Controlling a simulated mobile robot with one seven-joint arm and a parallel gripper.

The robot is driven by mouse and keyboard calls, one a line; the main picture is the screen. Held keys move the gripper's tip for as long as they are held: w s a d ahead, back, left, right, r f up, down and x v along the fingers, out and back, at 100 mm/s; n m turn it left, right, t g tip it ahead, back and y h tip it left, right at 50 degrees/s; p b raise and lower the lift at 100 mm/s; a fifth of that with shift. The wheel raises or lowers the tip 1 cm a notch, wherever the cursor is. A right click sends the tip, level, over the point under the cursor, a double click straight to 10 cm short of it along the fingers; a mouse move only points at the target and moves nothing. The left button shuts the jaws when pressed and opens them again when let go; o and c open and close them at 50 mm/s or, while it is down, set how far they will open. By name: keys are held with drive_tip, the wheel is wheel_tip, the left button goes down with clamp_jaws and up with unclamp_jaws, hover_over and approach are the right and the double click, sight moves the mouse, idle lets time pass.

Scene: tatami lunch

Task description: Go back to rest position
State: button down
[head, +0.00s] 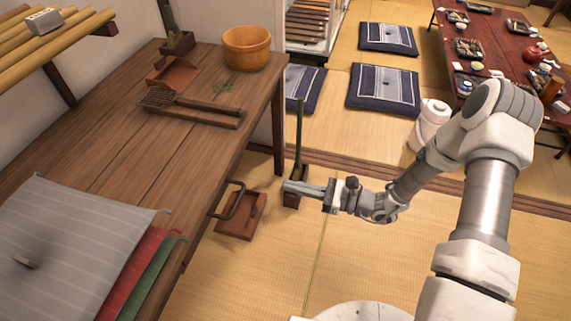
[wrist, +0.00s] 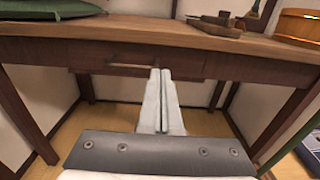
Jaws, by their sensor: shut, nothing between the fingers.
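My gripper (head: 300,188) is shut and empty. In the head view it reaches left from my arm, in the open air just right of the wooden table (head: 108,135). Its fingers are together and point toward the table's front side, near a dark drawer handle (head: 233,199). In the wrist view my gripper (wrist: 160,76) points at the table's front and drawer (wrist: 130,66), with the two fingers touching along their length. I cannot tell the exact gap to the drawer.
On the table are stacked cushions (head: 70,245), a wooden tub (head: 246,48) and a dustpan (head: 175,74). A dark-based green stick (head: 299,130) stands near my gripper. A low red table (head: 485,40) and floor cushions (head: 384,88) are behind. Tatami in front is clear.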

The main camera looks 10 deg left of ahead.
drive_tip(key=shift+d, duration=0.15)
drive_tip(key=s+d+r+n+t+h, duration=0.1)
drive_tip(key=s+d+r+n+h, duration=0.5)
drive_tip(key=r, duration=0.3)
drive_tip(key=s+d+r+n+t+h, duration=0.2)
drive_tip(key=s+d+r+n+h, duration=0.2)
drive_tip(key=d+r+n+h, duration=0.45)
drive_tip(key=s+d+r+n+t+h, duration=0.1)
drive_tip(key=s+d+r+n+h, duration=0.5)
drive_tip(key=r, duration=0.5)
wheel_tip(320, 180, up, 20)
drive_tip(key=w+d+m+y+p, duration=0.1)
drive_tip(key=y+p, duration=0.1)
drive_tip(key=p, duration=1.7)
drive_tip(key=shift+d+f+m+p, duration=0.2)
drive_tip(key=shift+f+m+p, duration=0.05)
drive_tip(key=shift+m+p, duration=0.1)
drive_tip(key=shift+s+y, duration=0.1)
drive_tip(key=shift+y, duration=0.15)
